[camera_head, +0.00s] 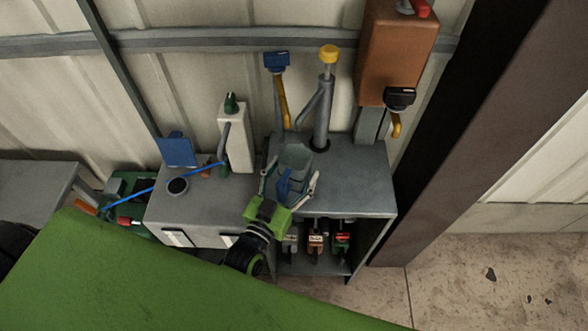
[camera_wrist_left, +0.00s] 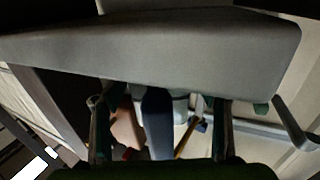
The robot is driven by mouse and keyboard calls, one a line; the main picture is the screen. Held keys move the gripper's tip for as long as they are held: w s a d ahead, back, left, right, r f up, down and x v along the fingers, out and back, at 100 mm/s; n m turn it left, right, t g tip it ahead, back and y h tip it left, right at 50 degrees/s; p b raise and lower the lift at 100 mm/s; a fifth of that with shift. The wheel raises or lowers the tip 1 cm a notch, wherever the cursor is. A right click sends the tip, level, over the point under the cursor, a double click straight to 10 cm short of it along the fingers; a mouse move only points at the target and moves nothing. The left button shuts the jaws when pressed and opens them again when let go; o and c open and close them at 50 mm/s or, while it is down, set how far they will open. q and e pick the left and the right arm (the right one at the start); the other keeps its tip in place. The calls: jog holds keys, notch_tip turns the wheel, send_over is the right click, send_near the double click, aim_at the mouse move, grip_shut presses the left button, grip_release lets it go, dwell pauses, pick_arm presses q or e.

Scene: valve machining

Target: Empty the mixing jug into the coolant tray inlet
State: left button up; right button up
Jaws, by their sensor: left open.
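The mixing jug (camera_head: 296,158) is a grey, see-through vessel standing upright on the right grey cabinet, with a blue handle (camera_head: 284,184) facing me. My left gripper (camera_head: 291,176) is open, its two fingers spread on either side of the handle and the jug's near side. In the left wrist view the blue handle (camera_wrist_left: 157,122) shows between the open fingers; whether they touch it I cannot tell. A dark round opening (camera_head: 177,186), apparently the coolant tray inlet, is in the left cabinet top, below a raised blue flap (camera_head: 178,150). My right gripper is not in view.
A grey post with a yellow cap (camera_head: 328,55) stands behind the jug. A white bottle-like unit with a green top (camera_head: 235,140) and a long blue rod (camera_head: 165,180) are by the opening. An orange-brown box (camera_head: 395,50) hangs at right. The right cabinet's top is clear at right.

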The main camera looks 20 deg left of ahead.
aim_at(280, 197)
pick_arm(q)
jog(key=s, duration=0.3)
jog(key=s+a, duration=0.1)
jog(key=s, duration=0.7)
jog(key=shift+s+a, duration=0.15)
jog(key=shift+s, duration=0.05)
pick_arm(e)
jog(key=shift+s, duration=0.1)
